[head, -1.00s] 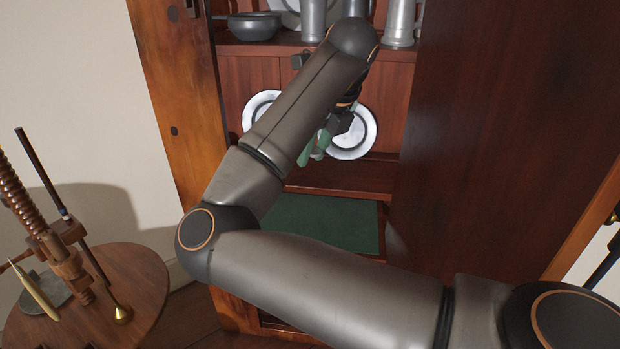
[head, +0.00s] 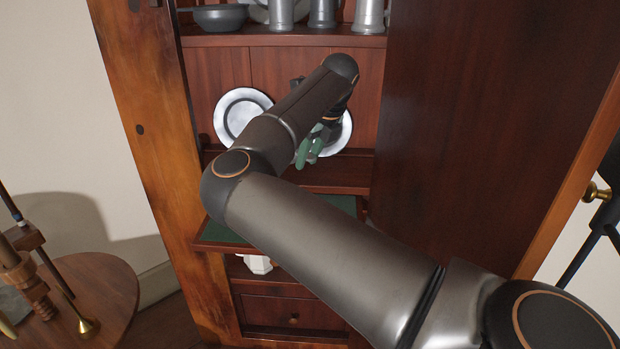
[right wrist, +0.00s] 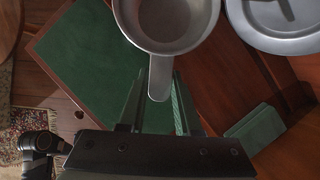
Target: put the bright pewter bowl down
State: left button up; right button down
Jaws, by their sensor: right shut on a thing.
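In the right wrist view the bright pewter bowl (right wrist: 165,22) is a round grey bowl with a flat handle, cut off by the top edge. My right gripper (right wrist: 160,82) has its green fingers on either side of that handle and is shut on it. The bowl appears above or beside a green panel (right wrist: 85,60); I cannot tell its height. In the head view my right gripper (head: 310,147) is in front of the cabinet's plate shelf, and my arm hides the held bowl. My left gripper is not in view.
Two pewter plates stand at the back, one left (head: 240,112) and one right (head: 343,133), partly covered by my arm. A handled bowl (head: 219,18) and several vessels stand on the upper shelf. The green-topped leaf (head: 216,234) looks bare where visible. A round table (head: 110,290) is at left.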

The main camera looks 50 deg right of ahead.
jog(key=shift+w+d+f, duration=0.2)
jog(key=shift+d+f, duration=0.15)
jog(key=shift+f, duration=0.05)
jog(key=f+b, duration=0.1)
jog(key=f, duration=0.1)
jog(key=f+b, duration=0.1)
jog(key=b, duration=0.1)
jog(key=shift+w+d+f, duration=0.1)
jog(key=shift+d+f, duration=0.1)
jog(key=shift+f, duration=0.2)
jog(key=shift+r, duration=0.15)
jog(key=shift+p, duration=0.35)
jog(key=c, duration=0.6)
grip_release()
jog(key=shift+f, duration=0.2)
